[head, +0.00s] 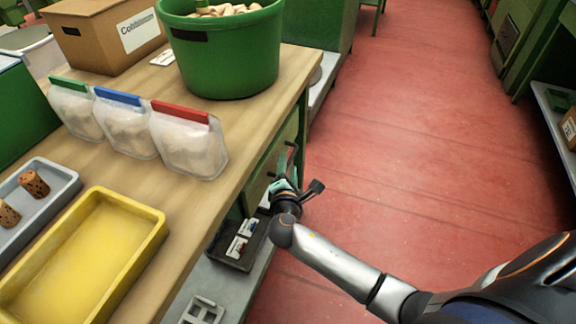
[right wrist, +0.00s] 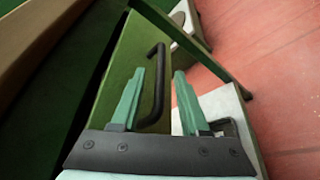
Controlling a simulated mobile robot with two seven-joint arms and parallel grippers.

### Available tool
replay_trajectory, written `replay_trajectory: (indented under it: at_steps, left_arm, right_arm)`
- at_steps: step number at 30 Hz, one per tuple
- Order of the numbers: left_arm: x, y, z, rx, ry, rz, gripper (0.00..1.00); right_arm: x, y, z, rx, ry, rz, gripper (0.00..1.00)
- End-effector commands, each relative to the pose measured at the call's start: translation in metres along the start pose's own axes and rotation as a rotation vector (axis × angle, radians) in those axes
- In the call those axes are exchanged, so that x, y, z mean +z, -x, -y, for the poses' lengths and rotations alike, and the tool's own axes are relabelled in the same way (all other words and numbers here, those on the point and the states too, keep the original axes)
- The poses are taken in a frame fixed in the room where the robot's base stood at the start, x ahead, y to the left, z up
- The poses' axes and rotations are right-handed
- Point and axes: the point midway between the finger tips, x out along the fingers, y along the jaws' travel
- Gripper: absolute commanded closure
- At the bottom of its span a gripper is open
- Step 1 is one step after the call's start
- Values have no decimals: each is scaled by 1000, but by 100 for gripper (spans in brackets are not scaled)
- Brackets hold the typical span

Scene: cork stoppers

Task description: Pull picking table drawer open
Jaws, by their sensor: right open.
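The picking table (head: 215,190) has a wooden top and a green side under its right edge in the head view. The green drawer front (right wrist: 128,70) fills the middle of the right wrist view and carries a black bar handle (right wrist: 160,75). My right gripper (right wrist: 157,82) is open, with its green fingers pointing at the drawer front and the handle showing between them. I see no grip on the handle. In the head view my right gripper (head: 284,168) is beside the table's right side, below the top. My left gripper is not in view.
On the table are a green bucket (head: 225,62), a cardboard box (head: 95,40), several clipped bags, a yellow tray (head: 150,220) and a grey tray (head: 62,182) with corks. A dark bin (head: 232,258) is on the lower shelf. The red floor (head: 420,130) right of the table is clear.

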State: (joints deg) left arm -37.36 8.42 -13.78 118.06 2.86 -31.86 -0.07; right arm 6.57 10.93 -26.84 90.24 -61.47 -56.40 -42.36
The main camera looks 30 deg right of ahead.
Motion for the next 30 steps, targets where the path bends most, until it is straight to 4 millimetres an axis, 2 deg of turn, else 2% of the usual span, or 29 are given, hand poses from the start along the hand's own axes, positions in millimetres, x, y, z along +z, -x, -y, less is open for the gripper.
replay_trajectory:
  at_steps: [4,13,25,30]
  left_arm:
    - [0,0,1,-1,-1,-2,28]
    - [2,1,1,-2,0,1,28]
    - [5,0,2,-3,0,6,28]
    - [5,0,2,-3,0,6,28]
  right_arm:
    - [0,-11,0,0,0,0,55]
    - [0,-13,0,-1,-1,-1,55]
    - [0,-13,0,-1,-1,-1,99]
    - [0,-13,0,-1,-1,-1,100]
